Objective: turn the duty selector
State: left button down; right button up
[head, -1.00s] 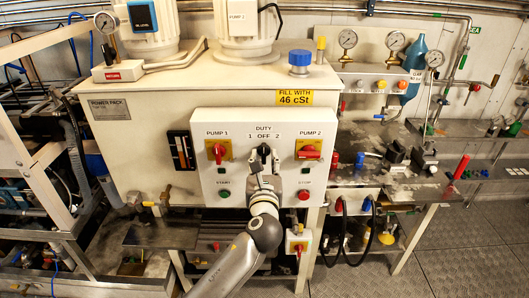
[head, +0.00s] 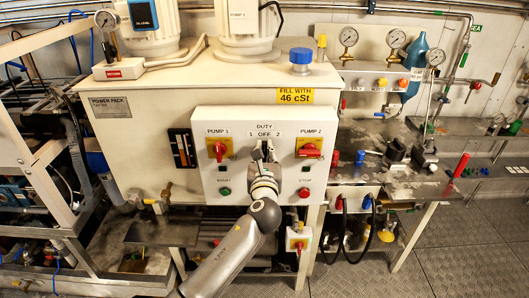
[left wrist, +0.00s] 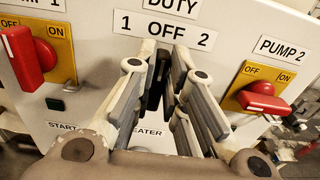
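The duty selector (head: 264,146) is a black knob in the middle of the white control panel, under the DUTY label with 1, OFF and 2. In the left wrist view the knob (left wrist: 156,84) points up towards OFF. My left gripper (head: 268,160) is in front of it, reaching in from below. In the left wrist view the fingers (left wrist: 164,62) stand on either side of the knob, apart, with a narrow gap to the right finger; contact on the left cannot be told. The fingers partly hide the knob. My right gripper is not in view.
The red PUMP 1 switch (head: 218,150) and red PUMP 2 switch (head: 309,150) flank the selector on yellow plates. A green start button (head: 225,191) and red stop button (head: 304,192) sit below. A bench (head: 400,185) with fittings stands to the right.

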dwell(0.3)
pick_arm(q)
jog(key=shift+n, duration=0.3)
jog(key=n, duration=0.2)
jog(key=n+b, duration=0.1)
jog(key=n, duration=0.2)
jog(key=a+n+b, duration=0.1)
jog(key=n, duration=0.2)
jog(key=shift+a+f, duration=0.1)
jog(key=shift+f, duration=0.25)
jog(key=shift+n+b, duration=0.3)
jog(key=c, duration=1.5)
grip_release()
